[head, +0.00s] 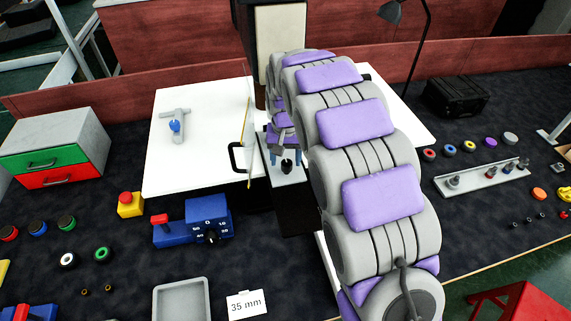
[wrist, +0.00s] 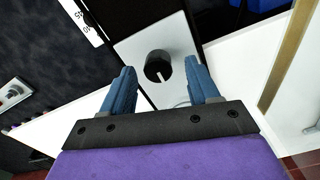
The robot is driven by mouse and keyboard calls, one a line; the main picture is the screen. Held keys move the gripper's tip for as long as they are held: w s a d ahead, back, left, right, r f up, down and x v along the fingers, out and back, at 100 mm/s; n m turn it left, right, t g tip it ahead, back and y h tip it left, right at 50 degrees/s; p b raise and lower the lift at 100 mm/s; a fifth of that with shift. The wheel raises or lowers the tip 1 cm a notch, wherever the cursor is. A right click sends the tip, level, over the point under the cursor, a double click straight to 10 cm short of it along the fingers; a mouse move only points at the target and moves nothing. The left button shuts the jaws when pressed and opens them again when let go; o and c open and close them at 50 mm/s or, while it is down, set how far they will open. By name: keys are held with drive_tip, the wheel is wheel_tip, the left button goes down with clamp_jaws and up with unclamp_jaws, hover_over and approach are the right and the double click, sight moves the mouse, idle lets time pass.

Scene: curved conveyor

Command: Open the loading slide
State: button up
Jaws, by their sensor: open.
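My gripper (head: 286,156) is open, with its two blue fingers pointing down over a grey plate (head: 270,173) on a dark box. A black round knob (head: 287,166) with a white pointer mark sits on this plate. In the wrist view the knob (wrist: 158,66) shows between the open fingers (wrist: 159,72), with a gap on each side. I cannot tell whether the fingers reach down to its height. A black handle (head: 234,157) stands at the edge of the white board left of the box. I cannot tell which part is the loading slide; my arm hides part of the area.
The white board (head: 200,110) carries a grey fixture with a blue knob (head: 176,126). A blue control box (head: 193,224) and a red-topped yellow button (head: 130,204) stand front left. A black lamp (head: 415,45) and black case (head: 455,95) stand right of my arm.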

drive_tip(key=shift+d+f, duration=0.15)
drive_tip(key=shift+f, duration=1)
drive_tip(key=shift+c, duration=0.2)
clamp_jaws()
